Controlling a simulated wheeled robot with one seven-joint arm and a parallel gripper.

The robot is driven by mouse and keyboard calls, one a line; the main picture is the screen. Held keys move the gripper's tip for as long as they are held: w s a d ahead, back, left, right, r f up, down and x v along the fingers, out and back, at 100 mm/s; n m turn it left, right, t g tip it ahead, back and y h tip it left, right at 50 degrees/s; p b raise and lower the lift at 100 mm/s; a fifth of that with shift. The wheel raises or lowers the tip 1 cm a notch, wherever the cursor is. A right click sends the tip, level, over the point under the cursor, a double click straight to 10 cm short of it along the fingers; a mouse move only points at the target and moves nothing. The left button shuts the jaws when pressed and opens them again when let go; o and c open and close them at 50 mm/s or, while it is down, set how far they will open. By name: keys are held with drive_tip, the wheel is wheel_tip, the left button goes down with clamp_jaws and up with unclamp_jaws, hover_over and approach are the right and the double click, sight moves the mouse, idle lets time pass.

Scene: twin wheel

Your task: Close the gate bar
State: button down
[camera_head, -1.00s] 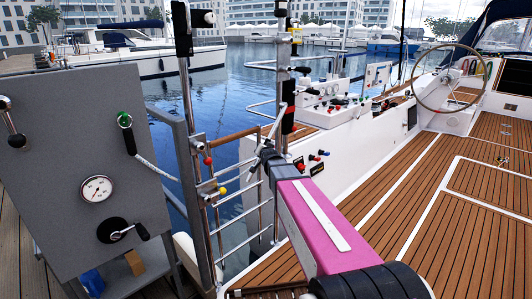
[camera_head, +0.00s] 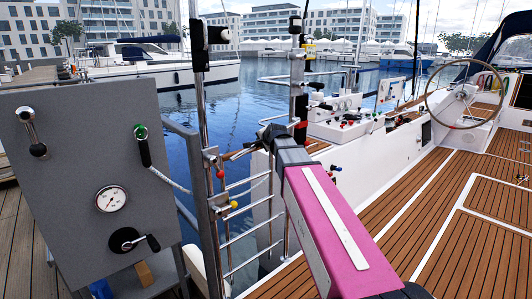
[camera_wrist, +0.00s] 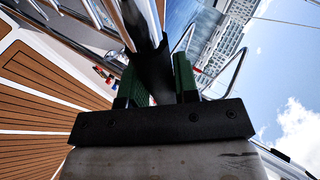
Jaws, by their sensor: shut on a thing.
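The gate bar (camera_head: 238,153) shows in the head view only as a short dark and brownish length near the left metal post (camera_head: 210,130). My wrist covers much of it. My gripper (camera_head: 262,138) is in front of the right post (camera_head: 298,90), at the end of my pink arm. In the wrist view my gripper (camera_wrist: 157,82) has its green-padded fingers on either side of a dark piece, and it is shut on that piece. A shiny tube runs on upward from it. I take it to be part of the bar. Whether the bar meets a latch is hidden.
A grey panel (camera_head: 75,215) with levers, a gauge and a crank stands at left. Thin railings (camera_head: 250,208) cross between the posts below the bar. A white console (camera_head: 345,125) stands behind. The teak deck (camera_head: 440,215) at right is open.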

drive_tip(key=shift+m+g+y, duration=0.5)
drive_tip(key=shift+m+g, duration=0.2)
wheel_tip(320, 180, up, 5)
drive_tip(key=shift+a+r, duration=0.1)
drive_tip(key=shift+a, duration=0.05)
drive_tip(key=c, duration=0.9)
unclamp_jaws()
drive_tip(key=shift+o, duration=0.2)
drive_tip(key=shift+s, duration=0.1)
drive_tip(key=v, duration=1)
drive_tip(key=shift+s, duration=0.3)
